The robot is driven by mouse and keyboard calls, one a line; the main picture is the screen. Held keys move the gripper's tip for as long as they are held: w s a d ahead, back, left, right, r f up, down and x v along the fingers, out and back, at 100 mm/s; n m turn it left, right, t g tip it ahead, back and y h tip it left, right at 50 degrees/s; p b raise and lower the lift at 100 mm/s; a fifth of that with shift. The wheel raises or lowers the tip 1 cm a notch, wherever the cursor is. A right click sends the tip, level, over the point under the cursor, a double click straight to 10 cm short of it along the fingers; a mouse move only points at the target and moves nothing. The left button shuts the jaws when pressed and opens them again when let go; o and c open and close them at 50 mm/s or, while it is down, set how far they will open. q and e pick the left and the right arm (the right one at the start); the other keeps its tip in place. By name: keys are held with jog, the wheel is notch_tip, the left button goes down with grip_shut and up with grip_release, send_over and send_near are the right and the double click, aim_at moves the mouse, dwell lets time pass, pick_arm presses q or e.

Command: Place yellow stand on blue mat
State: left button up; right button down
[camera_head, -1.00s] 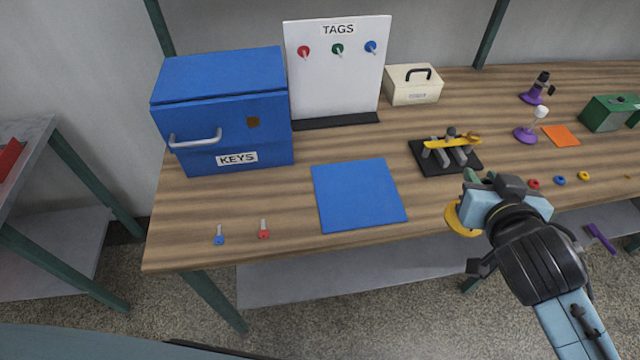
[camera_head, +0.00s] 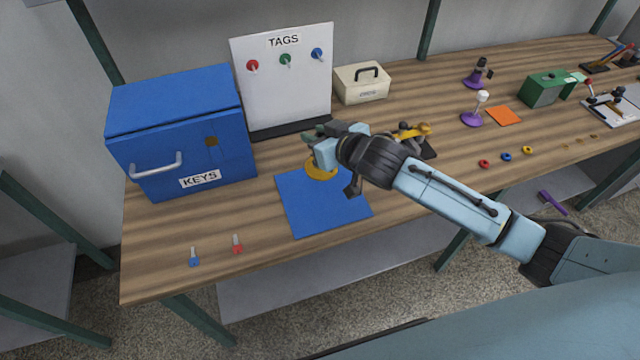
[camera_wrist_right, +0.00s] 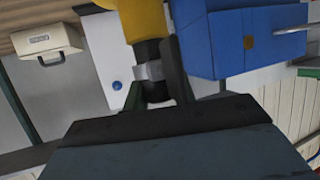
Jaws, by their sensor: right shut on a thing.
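The blue mat (camera_head: 310,215) lies flat on the wooden bench in the head view, in front of the white TAGS board. My right gripper (camera_head: 318,150) is over the far part of the mat, shut on the yellow stand (camera_head: 321,173). The stand's round yellow base shows below the gripper, over the mat's far edge; whether it touches the mat I cannot tell. In the right wrist view the yellow stand (camera_wrist_right: 142,18) shows at the top, with its dark and grey stem between the fingers (camera_wrist_right: 153,90). My left gripper is not in view.
A blue KEYS box (camera_head: 180,130) stands left of the mat. The TAGS board (camera_head: 283,75) and a cream case (camera_head: 362,83) stand behind. A black rack with a yellow tool (camera_head: 413,131) is partly hidden by my right arm. Blue and red keys (camera_head: 237,244) lie at the front left.

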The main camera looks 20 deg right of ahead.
notch_tip(320, 180, down, 10)
jog(key=shift+r+b, duration=0.25)
jog(key=shift+b, duration=0.55)
jog(key=shift+f, duration=0.1)
jog(key=c, duration=1.2)
grip_release()
jog(key=shift+o, duration=0.2)
jog(key=shift+r, duration=0.2)
jog(key=shift+s, duration=0.35)
jog(key=p+v, duration=0.1)
jog(key=v, duration=1)
jog(key=shift+d+r, duration=0.15)
